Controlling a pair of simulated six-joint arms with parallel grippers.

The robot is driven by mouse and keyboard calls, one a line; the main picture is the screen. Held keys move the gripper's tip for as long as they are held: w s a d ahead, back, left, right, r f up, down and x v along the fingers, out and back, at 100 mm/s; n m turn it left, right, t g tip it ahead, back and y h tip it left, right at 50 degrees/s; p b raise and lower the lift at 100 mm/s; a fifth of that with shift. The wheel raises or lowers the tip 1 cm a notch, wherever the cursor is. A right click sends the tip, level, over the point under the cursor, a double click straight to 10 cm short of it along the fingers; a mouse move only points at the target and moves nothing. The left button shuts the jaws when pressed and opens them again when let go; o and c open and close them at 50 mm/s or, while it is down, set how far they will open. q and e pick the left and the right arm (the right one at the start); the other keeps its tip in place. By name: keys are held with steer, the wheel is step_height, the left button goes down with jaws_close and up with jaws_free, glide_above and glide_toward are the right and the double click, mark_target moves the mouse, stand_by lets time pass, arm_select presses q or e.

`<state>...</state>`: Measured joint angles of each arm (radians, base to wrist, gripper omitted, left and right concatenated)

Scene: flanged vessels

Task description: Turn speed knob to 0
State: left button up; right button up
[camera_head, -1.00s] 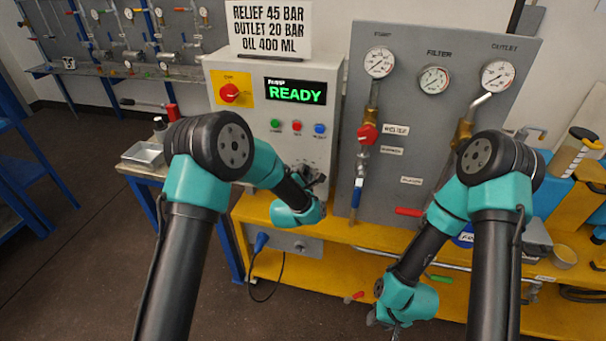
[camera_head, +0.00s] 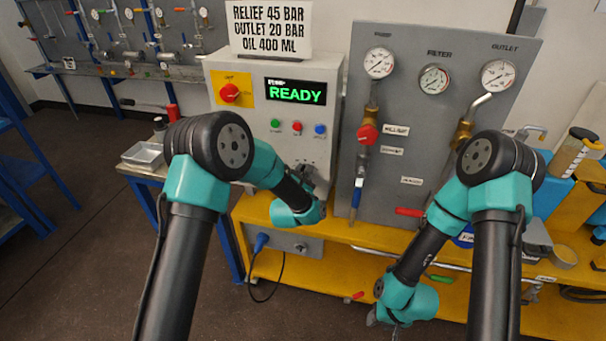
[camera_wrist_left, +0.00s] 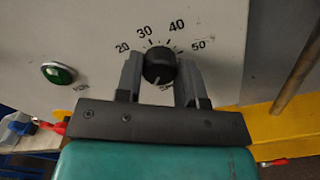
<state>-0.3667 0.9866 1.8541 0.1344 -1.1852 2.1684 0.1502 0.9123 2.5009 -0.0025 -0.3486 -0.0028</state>
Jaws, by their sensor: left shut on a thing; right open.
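The black speed knob (camera_wrist_left: 159,65) sits on the light panel in the left wrist view, with a dial marked 20, 30, 40 and 50 around its upper side. Its pale pointer line aims down and slightly left, away from those numbers. My left gripper (camera_wrist_left: 159,78) is shut on the knob, one finger on each side. In the head view my left gripper (camera_head: 307,175) is at the lower right of the grey control box (camera_head: 235,135), and the knob is mostly hidden there. My right gripper (camera_head: 385,322) is low at the front, open and away from the panels.
The box display (camera_head: 296,91) reads READY, above green, red and blue buttons. The gauge panel (camera_head: 410,130) stands to the right, with a red relief knob (camera_head: 367,134). The yellow bench (camera_head: 370,236) runs below.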

arm_select(q)
steer(key=o, duration=0.9)
steer(key=v, duration=1.7)
steer(key=shift+s, duration=0.25)
